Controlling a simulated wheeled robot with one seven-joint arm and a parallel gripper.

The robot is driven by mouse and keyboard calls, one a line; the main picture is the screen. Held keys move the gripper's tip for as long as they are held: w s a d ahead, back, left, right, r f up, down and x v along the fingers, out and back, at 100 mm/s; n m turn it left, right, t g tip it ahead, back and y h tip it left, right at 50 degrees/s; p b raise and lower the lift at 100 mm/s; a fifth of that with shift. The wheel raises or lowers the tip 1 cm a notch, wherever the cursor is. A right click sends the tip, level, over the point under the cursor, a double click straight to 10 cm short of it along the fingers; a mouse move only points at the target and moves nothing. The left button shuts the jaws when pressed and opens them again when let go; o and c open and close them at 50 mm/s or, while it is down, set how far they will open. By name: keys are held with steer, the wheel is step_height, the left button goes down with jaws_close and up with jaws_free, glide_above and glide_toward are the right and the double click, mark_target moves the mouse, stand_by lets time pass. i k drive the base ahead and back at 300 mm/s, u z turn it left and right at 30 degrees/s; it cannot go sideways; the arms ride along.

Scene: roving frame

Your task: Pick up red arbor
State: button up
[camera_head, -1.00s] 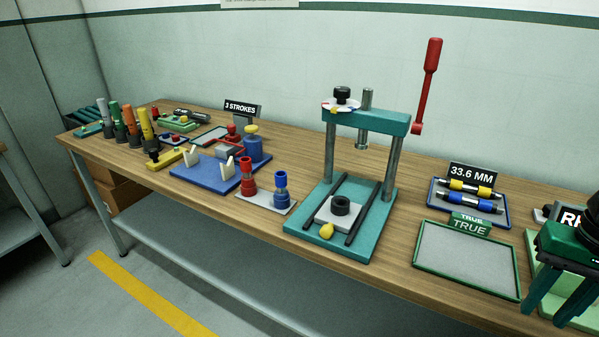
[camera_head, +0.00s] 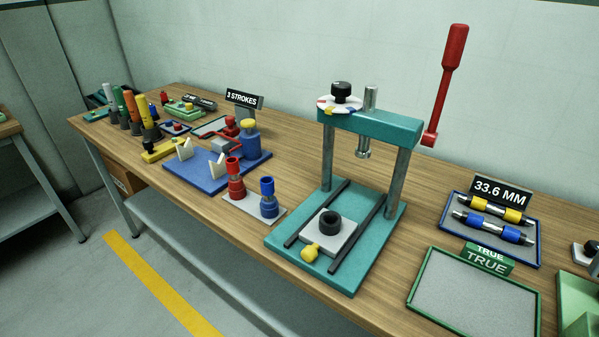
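The red arbor's top shows close in front of the blue fixture in this view. My gripper is not in view, so its state does not show.
The teal arbor press (camera_head: 372,126) with a red lever stands right of the arbors. The blue fixture (camera_head: 206,181) is behind left. A green-framed tray (camera_head: 476,295) and a blue tray (camera_head: 515,252) lie right. Bare wooden bench (camera_head: 300,180) shows between arbors and press.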

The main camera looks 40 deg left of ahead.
mark_target(235, 182)
steer(key=z, duration=0.6)
steer(key=k, duration=1.9)
steer(key=u, duration=1.05)
steer(key=i, duration=1.3)
steer(key=z, duration=0.05)
